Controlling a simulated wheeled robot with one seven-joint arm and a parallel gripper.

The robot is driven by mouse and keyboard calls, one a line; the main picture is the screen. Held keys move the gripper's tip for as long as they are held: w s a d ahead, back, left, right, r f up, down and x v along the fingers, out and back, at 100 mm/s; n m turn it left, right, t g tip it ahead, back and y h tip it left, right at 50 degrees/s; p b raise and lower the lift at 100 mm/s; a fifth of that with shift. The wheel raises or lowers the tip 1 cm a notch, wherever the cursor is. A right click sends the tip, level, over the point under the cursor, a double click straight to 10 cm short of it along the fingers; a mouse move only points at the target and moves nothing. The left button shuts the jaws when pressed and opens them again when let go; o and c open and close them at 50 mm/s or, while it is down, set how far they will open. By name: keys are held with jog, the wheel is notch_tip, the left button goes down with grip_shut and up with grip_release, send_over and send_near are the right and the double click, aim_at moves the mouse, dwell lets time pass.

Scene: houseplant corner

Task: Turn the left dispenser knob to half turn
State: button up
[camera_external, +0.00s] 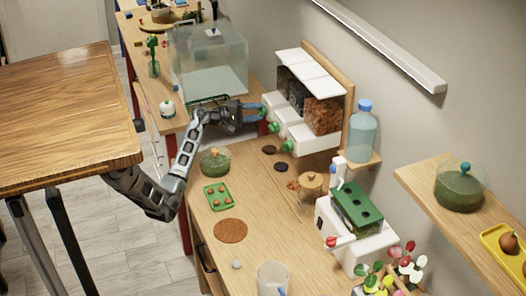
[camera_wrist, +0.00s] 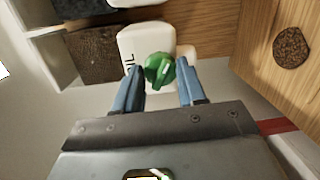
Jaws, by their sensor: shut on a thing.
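The three-bin dispenser (camera_external: 308,98) hangs on the wall with white lids and white fronts, each with a green knob. My gripper (camera_external: 261,111) is at the leftmost knob, the far one in the external view. The knob is round and green with a paler raised bar, tilted in the picture. It sits on a white front (camera_wrist: 146,40) with small dark marks left of it.
The middle knob (camera_external: 275,127) and right knob (camera_external: 288,146) are close by. A glass tank (camera_external: 208,62) stands behind my wrist. A blue-capped bottle (camera_external: 362,133) is to the right. Dark round discs (camera_external: 281,167) lie on the wooden bench (camera_external: 262,205) below the dispenser.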

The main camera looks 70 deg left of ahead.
jog(key=m+y+b, duration=0.1)
jog(key=m+b, duration=0.2)
jog(key=m, duration=0.2)
jog(key=m+y+b, duration=0.1)
jog(key=m+b, duration=0.2)
jog(key=m, duration=0.2)
jog(key=shift+d+f+m+g+b, duration=0.1)
jog(key=shift+f+m+g+b, duration=0.05)
jog(key=shift+m+g+b, duration=0.2)
dwell(0.3)
jog(key=o, duration=1.1)
jog(key=shift+c, duration=0.2)
jog(key=shift+s, duration=0.1)
jog(key=s+r, duration=0.1)
jog(key=s, duration=0.6)
jog(key=shift+s+r, duration=0.15)
jog(key=shift+s, duration=0.15)
